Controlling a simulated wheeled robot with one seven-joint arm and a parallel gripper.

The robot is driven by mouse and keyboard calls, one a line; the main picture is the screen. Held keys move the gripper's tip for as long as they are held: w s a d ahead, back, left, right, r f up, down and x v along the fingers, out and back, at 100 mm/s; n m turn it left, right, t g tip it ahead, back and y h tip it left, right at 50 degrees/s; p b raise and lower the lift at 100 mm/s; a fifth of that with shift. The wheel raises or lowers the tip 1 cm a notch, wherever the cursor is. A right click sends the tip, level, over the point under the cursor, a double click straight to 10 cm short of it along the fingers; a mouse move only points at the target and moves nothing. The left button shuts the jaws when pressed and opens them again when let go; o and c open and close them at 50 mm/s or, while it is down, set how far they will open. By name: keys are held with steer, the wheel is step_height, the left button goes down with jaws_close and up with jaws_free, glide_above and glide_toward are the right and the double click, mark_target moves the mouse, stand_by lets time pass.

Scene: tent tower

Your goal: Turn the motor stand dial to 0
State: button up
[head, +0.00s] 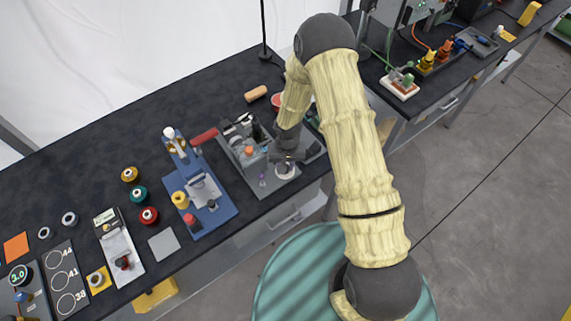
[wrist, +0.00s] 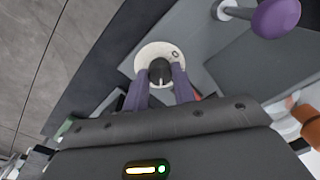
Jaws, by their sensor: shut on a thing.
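The motor stand (head: 237,155) is a grey unit near the table's front edge. Its dial is a white disc (head: 286,171) at the stand's front right corner, partly covered by my gripper in the head view. In the wrist view the white disc (wrist: 146,56) carries a black knob (wrist: 160,69) at its middle. A small round mark shows on the disc's upper right. My gripper (wrist: 160,82) has its two purple-grey fingers closed on either side of the knob. The knob's exact pointing is too small to read surely.
A purple-topped lever (wrist: 276,18) stands beside the dial, also in the head view (head: 262,181). A blue stand (head: 215,212) is to the left on the dark table. An orange-brown cylinder (head: 255,94) lies behind.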

steer(key=shift+n, duration=0.3)
steer(key=n+b, duration=0.1)
steer(key=n, duration=0.1)
steer(key=shift+w+n, duration=0.1)
steer(key=shift+n, duration=0.2)
steer(key=n+b, duration=0.1)
steer(key=n, duration=0.2)
steer(key=shift+n, duration=0.3)
steer(key=n+b, duration=0.1)
steer(key=n, duration=0.2)
steer(key=shift+n, duration=0.3)
steer(key=n, duration=0.3)
steer(key=shift+n, duration=0.3)
steer(key=n, duration=0.6)
steer(key=shift+w+a+r+n+h, duration=0.1)
steer(key=shift+n+h, duration=0.2)
steer(key=n+p, duration=0.1)
steer(key=n, duration=0.4)
steer(key=shift+n, duration=0.4)
steer(key=o, duration=1)
